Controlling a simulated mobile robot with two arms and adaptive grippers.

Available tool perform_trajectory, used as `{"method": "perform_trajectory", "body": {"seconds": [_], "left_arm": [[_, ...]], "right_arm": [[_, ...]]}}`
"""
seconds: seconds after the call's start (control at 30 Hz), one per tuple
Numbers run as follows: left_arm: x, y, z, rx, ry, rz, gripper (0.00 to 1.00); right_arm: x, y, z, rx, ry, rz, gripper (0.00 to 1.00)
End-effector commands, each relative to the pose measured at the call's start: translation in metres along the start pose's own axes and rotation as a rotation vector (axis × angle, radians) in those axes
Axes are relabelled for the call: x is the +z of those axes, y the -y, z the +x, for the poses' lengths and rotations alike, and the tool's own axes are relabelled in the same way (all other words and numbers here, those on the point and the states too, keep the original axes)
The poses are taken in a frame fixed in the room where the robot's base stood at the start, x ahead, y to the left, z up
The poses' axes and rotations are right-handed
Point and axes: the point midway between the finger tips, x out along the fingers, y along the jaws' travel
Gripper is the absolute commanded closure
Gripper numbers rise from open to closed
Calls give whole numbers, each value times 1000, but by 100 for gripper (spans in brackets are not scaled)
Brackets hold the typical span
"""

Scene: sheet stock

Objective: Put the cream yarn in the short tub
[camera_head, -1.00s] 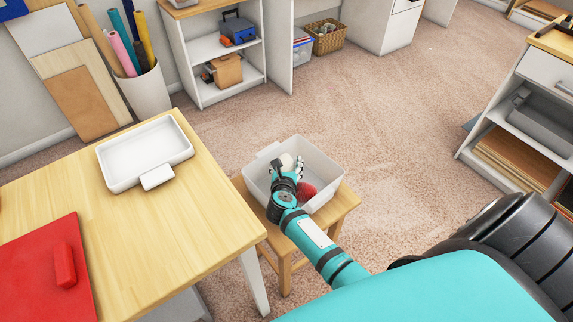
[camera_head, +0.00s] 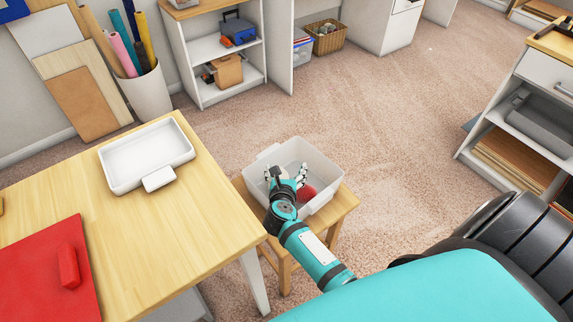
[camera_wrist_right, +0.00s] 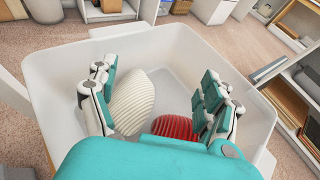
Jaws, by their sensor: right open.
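The cream yarn (camera_wrist_right: 132,102) is a ribbed ball inside the deep translucent tub, beside the red yarn (camera_wrist_right: 175,127). My right gripper (camera_wrist_right: 158,98) is open inside that tub, its fingers spread. The cream yarn lies between them, close to the left-hand finger in the wrist view; I cannot tell whether they touch. In the head view the right gripper (camera_head: 285,174) hides much of the tub's inside. A low white tub (camera_head: 146,156), apparently the short tub, stands empty on the wooden table. My left gripper is not in view.
The deep tub (camera_head: 322,168) stands on a small wooden stool (camera_head: 340,206) beside the table (camera_head: 150,238). A red mat (camera_head: 40,285) with a red block (camera_head: 68,265) lies at the table's left. Bare table surrounds the low tub. Carpet is clear beyond the stool.

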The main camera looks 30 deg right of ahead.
Motion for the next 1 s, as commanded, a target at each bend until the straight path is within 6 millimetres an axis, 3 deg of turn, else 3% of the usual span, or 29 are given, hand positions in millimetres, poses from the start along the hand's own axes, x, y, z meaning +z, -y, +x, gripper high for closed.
{"method": "perform_trajectory", "body": {"seconds": [0.1,0.3,0.87,1.0], "left_arm": [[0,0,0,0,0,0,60],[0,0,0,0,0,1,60],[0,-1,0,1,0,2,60],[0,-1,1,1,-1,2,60]], "right_arm": [[-1,0,-19,1,-1,2,17],[0,0,-33,0,1,1,17],[0,0,-33,0,1,0,17],[3,9,-28,-15,9,-15,17]]}}
